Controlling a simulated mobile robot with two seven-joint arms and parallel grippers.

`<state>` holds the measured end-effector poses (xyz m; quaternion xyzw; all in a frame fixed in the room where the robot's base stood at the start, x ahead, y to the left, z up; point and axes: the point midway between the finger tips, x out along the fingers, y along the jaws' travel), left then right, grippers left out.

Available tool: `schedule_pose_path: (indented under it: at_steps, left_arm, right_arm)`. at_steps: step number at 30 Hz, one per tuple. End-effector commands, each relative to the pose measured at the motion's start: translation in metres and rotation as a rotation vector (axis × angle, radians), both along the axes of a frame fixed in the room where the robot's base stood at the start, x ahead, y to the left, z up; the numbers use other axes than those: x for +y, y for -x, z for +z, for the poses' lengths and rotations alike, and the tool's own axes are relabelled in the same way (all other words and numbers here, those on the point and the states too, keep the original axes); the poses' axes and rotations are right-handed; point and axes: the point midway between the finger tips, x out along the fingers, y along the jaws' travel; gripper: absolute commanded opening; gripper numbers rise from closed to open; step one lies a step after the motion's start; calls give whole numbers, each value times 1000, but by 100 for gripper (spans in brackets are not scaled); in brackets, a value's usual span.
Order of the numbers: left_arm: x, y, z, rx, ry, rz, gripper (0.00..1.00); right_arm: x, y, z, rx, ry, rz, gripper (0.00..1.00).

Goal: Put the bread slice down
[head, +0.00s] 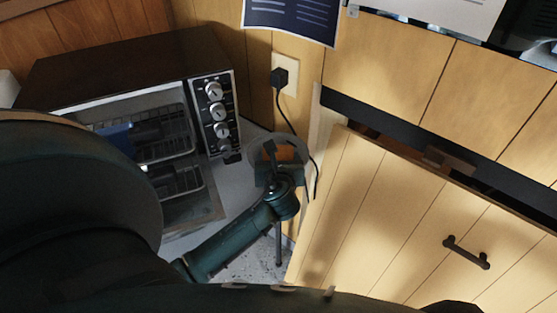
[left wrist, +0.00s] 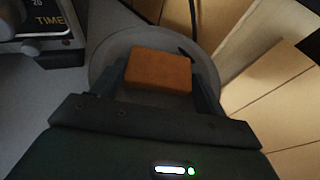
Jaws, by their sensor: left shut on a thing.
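The bread slice (left wrist: 158,70) is a brown-orange block in the left wrist view. It sits between the two fingers of my left gripper (left wrist: 159,82), which is shut on it. In the head view the slice (head: 290,153) shows partly behind my left gripper (head: 279,160). A round grey plate (left wrist: 104,50) lies under and around the slice in the left wrist view. In the head view the plate's rim (head: 256,147) shows beside the toaster oven. I cannot tell whether the slice touches the plate. My right gripper is not in view.
A toaster oven (head: 130,65) with its front open and racks inside stands left of the plate. A power cord (head: 295,125) runs from a wall outlet (head: 286,75) close to the plate. A tilted wooden panel with a handle (head: 466,252) fills the right side.

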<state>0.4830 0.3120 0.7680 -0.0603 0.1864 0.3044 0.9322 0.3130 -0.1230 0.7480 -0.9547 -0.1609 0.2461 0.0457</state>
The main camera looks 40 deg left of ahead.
Motion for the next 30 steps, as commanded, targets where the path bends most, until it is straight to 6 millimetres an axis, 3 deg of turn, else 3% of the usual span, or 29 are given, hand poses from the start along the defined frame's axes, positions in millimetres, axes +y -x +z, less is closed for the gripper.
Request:
schedule_pose_path:
  at_steps: [12,13,19,23,30]
  left_arm:
    - [0,0,-7,1,2,0,52]
    - [0,0,-8,2,3,0,74]
    - [-1,1,-9,6,4,1,91]
    - [-1,2,0,6,5,0,94]
    - [-29,39,20,5,5,-3,95]
  right_arm:
    - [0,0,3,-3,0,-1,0]
    - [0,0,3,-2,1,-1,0]
    - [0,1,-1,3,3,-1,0]
    - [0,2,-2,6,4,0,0]
    - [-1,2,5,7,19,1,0]
